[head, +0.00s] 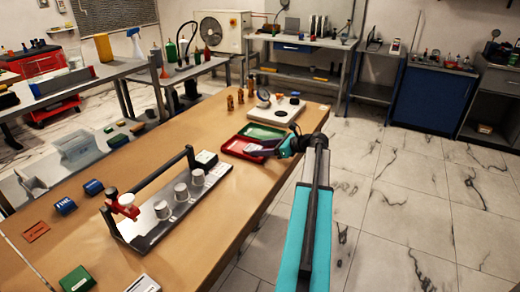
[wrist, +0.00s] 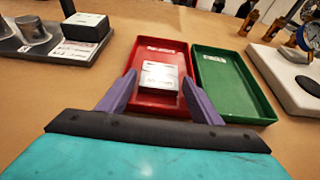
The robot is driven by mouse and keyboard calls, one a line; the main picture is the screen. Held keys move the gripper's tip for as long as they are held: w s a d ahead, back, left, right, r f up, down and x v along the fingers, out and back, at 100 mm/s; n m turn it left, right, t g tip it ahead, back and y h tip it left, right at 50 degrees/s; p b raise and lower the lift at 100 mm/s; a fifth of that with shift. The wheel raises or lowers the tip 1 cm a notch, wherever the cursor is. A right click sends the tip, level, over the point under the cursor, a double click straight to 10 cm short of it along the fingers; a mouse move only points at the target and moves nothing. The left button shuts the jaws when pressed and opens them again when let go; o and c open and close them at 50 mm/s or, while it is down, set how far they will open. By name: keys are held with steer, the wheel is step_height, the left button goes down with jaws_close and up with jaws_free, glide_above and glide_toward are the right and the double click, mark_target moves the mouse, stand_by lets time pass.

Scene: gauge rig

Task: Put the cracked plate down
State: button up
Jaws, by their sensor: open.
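The plate (wrist: 160,74), a small pale metal block with dark markings on its top, sits in the red tray (wrist: 172,47). No crack can be made out at this size. My gripper (wrist: 158,84) is open, with one purple finger on each side of the plate. I cannot tell whether either finger touches it. In the head view my gripper (head: 262,147) is over the red tray (head: 233,150), and the plate is not clearly seen there.
A green tray (wrist: 236,88) stands just right of the red one. A white base with a dial gauge (head: 275,112) is beyond. A rack with several grey cylinders (head: 150,222) stands to the left. Bare tabletop (head: 190,120) lies behind the rack.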

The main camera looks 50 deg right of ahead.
steer(key=v, duration=1)
steer(key=shift+s+r, duration=0.1)
steer(key=shift+s, duration=0.1)
stand_by(0.5)
